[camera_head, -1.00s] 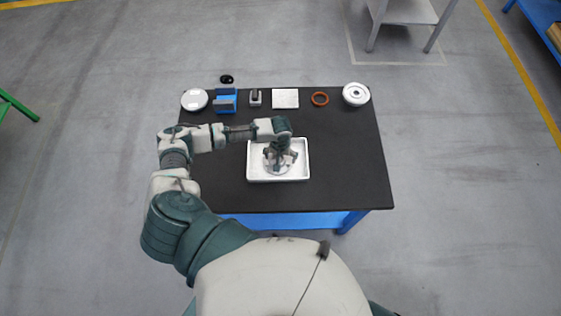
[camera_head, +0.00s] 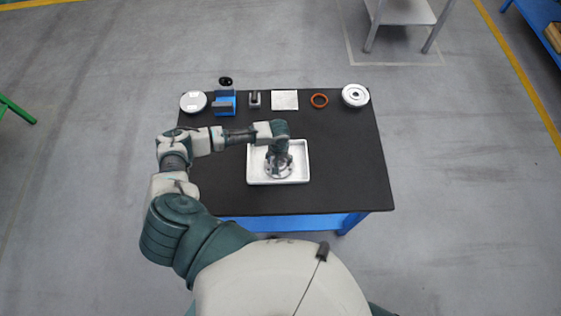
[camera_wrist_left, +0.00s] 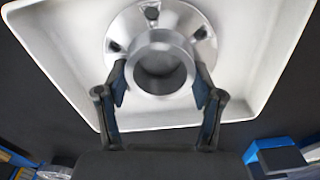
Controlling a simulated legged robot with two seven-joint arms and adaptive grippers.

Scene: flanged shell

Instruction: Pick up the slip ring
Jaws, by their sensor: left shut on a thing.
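A grey metal flanged ring with a raised round collar, which I take as the slip ring, (camera_head: 271,174) sits in the white tray (camera_head: 252,164). In the left wrist view the ring (camera_wrist_left: 185,38) shows its open bore and holes around its flange. My left gripper (camera_head: 279,160) points down over the tray. In the left wrist view its fingers (camera_wrist_left: 160,80) are shut on the collar from both sides. The ring appears to rest within the tray; I cannot tell whether it touches the floor of the tray. My right gripper is not in view.
The table right of the tray is clear.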

